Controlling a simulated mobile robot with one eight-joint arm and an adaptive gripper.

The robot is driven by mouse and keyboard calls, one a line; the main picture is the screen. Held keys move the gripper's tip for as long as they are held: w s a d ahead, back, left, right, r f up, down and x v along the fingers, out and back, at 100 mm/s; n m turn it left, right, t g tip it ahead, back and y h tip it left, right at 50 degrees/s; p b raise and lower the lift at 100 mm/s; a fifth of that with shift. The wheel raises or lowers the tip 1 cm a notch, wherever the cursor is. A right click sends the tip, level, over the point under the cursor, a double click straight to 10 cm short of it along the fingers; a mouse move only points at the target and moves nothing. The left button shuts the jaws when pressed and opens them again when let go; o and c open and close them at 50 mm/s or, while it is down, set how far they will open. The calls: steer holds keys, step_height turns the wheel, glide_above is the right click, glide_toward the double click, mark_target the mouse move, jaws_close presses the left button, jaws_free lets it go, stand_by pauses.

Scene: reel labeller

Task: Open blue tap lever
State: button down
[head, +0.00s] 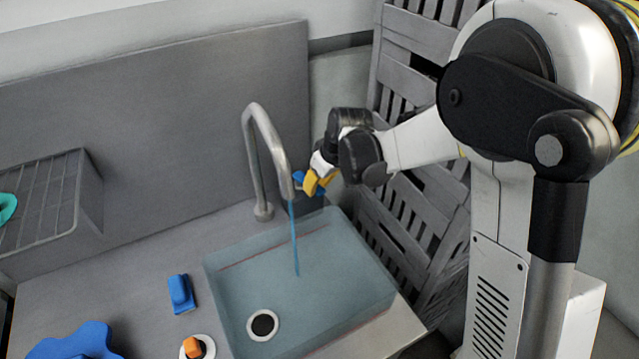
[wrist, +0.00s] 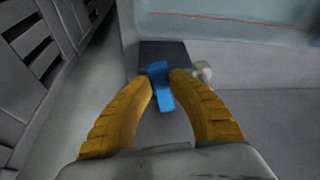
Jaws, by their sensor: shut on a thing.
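The curved grey tap (head: 262,150) stands at the back of the sink basin (head: 225,268). Its blue lever (head: 298,177) is near the spout in the head view, partly hidden by my gripper. My gripper (head: 309,183) reaches in from the right, its yellow fingers at the lever. In the wrist view the blue lever (wrist: 160,88) lies between the two yellow fingertips (wrist: 161,80), which are shut on it. A dark block (wrist: 165,52) is just beyond it. A thin blue stream (head: 295,240) runs from the spout down into the basin.
A red line (head: 270,247) crosses the basin's back wall; a drain (head: 262,325) shows at its bottom. A blue block (head: 181,293), blue cloth (head: 75,343) and orange piece (head: 193,347) lie left. A wire rack (head: 50,200) is far left. Slatted panels (head: 400,215) stand close behind my arm.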

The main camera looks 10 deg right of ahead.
steer(key=shift+s+a+m+t+h, duration=0.1)
steer(key=shift+s+a+m+h, duration=0.25)
steer(key=shift+m, duration=0.5)
steer(key=shift+s+a+m+t+h, duration=0.1)
steer(key=shift+a+m+h, duration=0.15)
steer(key=shift+a+m, duration=0.4)
steer(key=shift+s+a+m+t+h, duration=0.1)
steer(key=shift+s+a+m+h, duration=0.15)
steer(key=shift+m, duration=0.75)
steer(key=shift+a, duration=0.1)
steer(key=c, duration=1.2)
jaws_free()
steer(key=shift+w, duration=0.1)
steer(key=shift+o, duration=0.2)
steer(key=a+v, duration=0.1)
steer(key=v, duration=1)
steer(key=shift+s+d+r, duration=0.3)
steer(key=shift+d+r, duration=0.1)
steer(key=shift+d, duration=0.05)
